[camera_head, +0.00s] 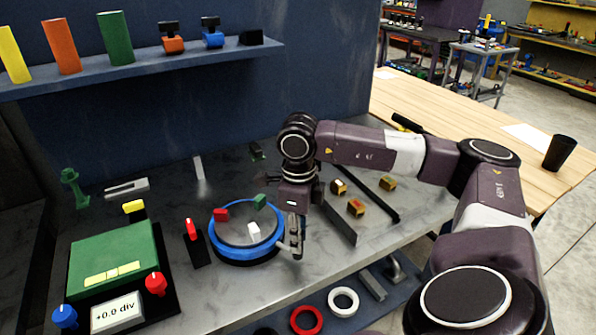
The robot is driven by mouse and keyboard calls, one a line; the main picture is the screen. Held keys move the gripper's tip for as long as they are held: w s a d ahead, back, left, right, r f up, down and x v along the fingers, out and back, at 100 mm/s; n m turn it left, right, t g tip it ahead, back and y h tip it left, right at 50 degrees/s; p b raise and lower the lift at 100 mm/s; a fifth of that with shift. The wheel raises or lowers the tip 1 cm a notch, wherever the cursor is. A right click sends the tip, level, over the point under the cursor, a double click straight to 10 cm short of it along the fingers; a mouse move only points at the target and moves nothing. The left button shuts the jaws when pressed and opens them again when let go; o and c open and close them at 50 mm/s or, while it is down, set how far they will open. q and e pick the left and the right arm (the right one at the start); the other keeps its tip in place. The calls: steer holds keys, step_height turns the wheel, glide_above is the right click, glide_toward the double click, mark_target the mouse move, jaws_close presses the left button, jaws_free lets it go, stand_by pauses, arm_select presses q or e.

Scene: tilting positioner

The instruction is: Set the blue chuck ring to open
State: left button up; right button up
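The blue chuck ring (238,254) encircles a round grey plate on the metal bench. Red (221,214), green (260,201) and white (254,230) blocks stand on the plate. My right gripper (295,248) points down at the ring's right edge. Its fingers overlap a small grey part beside the rim; whether they touch or grip it cannot be told. The finger gap is too small to read. My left gripper is not in view.
A red-handled lever (191,230) stands just left of the ring. A green box (113,257) with a "+0.0 div" display (117,312) is further left. Brass blocks (356,207) and a dark bar (374,193) lie to the right. Red (293,322) and white (332,304) rings lie in front.

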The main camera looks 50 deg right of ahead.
steer(key=shift+o, duration=1.4)
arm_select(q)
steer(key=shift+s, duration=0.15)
arm_select(e)
step_height(320, 180, up, 12)
steer(key=shift+s+f, duration=0.1)
steer(key=shift+s, duration=0.05)
